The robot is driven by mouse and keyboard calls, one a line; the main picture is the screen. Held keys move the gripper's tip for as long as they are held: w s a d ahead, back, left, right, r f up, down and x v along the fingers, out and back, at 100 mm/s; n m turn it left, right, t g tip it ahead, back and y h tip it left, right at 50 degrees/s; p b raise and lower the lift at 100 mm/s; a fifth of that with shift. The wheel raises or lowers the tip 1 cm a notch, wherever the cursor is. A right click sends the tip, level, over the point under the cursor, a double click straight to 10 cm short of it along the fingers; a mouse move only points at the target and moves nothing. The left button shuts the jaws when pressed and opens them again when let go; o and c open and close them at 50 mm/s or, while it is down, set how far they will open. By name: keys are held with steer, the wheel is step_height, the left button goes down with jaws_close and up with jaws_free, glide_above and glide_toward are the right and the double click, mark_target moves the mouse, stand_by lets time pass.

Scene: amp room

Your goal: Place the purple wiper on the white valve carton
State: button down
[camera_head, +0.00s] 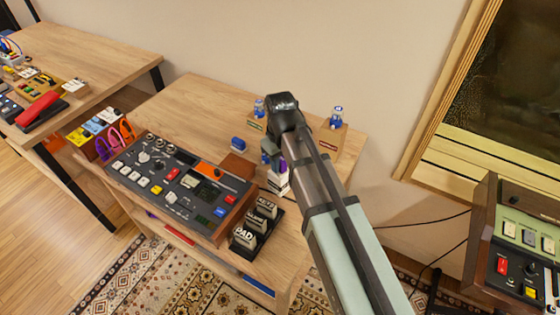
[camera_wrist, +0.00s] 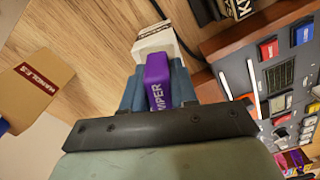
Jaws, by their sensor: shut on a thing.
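The white valve carton (camera_wrist: 156,41) shows just past the wiper's far end in the wrist view. In the head view the carton (camera_head: 277,185) stands on the table directly below the gripper. I cannot tell whether wiper and carton touch.
A control console (camera_head: 180,185) fills the table's left front. A black rack of labelled blocks (camera_head: 257,225) stands at the front edge. A cardboard box marked "HANDLES" (camera_wrist: 35,82) and a blue item (camera_head: 238,144) are nearby. Bare wood lies at the back left.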

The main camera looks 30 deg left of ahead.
steer(key=c, duration=0.9)
jaws_free()
step_height(320, 180, up, 12)
steer(key=shift+r, duration=0.1)
